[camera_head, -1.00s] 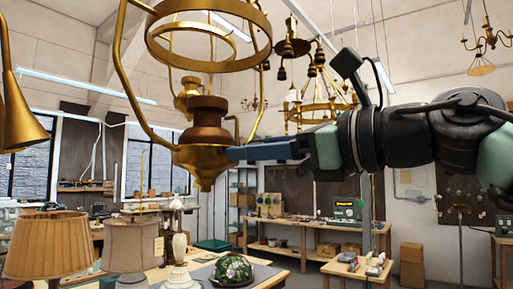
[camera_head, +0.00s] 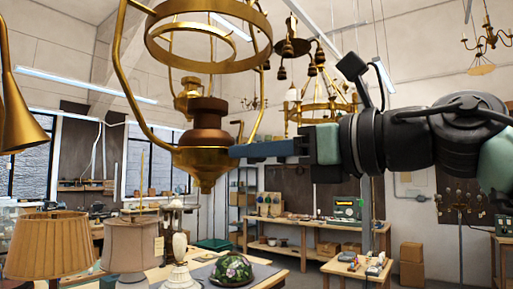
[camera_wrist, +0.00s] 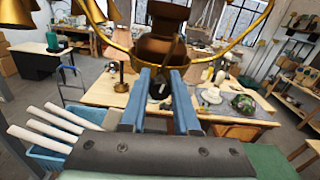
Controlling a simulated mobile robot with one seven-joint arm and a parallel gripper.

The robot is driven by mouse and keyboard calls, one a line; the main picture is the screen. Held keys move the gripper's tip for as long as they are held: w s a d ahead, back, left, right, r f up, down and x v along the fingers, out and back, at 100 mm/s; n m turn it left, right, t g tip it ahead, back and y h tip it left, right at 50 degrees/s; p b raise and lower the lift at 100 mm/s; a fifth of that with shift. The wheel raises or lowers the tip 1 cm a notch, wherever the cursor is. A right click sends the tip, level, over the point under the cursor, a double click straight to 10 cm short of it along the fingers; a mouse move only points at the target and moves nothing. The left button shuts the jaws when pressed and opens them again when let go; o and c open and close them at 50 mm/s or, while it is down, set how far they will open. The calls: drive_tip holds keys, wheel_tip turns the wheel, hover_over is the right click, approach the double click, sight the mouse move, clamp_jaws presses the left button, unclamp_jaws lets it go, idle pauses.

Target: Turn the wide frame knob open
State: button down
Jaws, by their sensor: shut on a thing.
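A hanging brass lamp frame (camera_head: 250,60) with rings and curved side arms fills the upper left of the head view. Its brown body (camera_head: 208,135) sits in a brass bowl (camera_head: 203,168); the body also shows at the top of the wrist view (camera_wrist: 167,18). My gripper (camera_head: 234,151) reaches in from the right, its blue fingers level at the bowl's right side. In the wrist view the two fingers (camera_wrist: 161,75) are shut on a small dark part, taken as the wide frame knob (camera_wrist: 160,88). The knob is mostly hidden by the fingers, and its turn angle cannot be read.
Below stand a pleated lampshade (camera_head: 50,245), a pinkish lampshade (camera_head: 130,245) and a green stained-glass shade (camera_head: 232,270) on a bench. A brass chandelier (camera_head: 325,100) hangs behind my arm. White tubes (camera_wrist: 45,130) stick out of a blue holder in the wrist view.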

drive_tip(key=m, duration=0.4)
drive_tip(key=shift+w+m+p, duration=0.1)
drive_tip(key=shift+m+p, duration=0.2)
drive_tip(key=shift+p, duration=0.05)
drive_tip(key=m, duration=0.3)
drive_tip(key=shift+d+m+p, duration=0.1)
drive_tip(key=shift+m+p, duration=0.2)
drive_tip(key=m, duration=0.3)
drive_tip(key=shift+m+p, duration=0.3)
drive_tip(key=shift+f+m+p, duration=0.1)
drive_tip(key=shift+m+p, duration=0.25)
drive_tip(key=shift+m, duration=1.35)
drive_tip(key=c, duration=0.6)
unclamp_jaws()
drive_tip(key=shift+w, duration=0.1)
drive_tip(key=shift+c, duration=0.2)
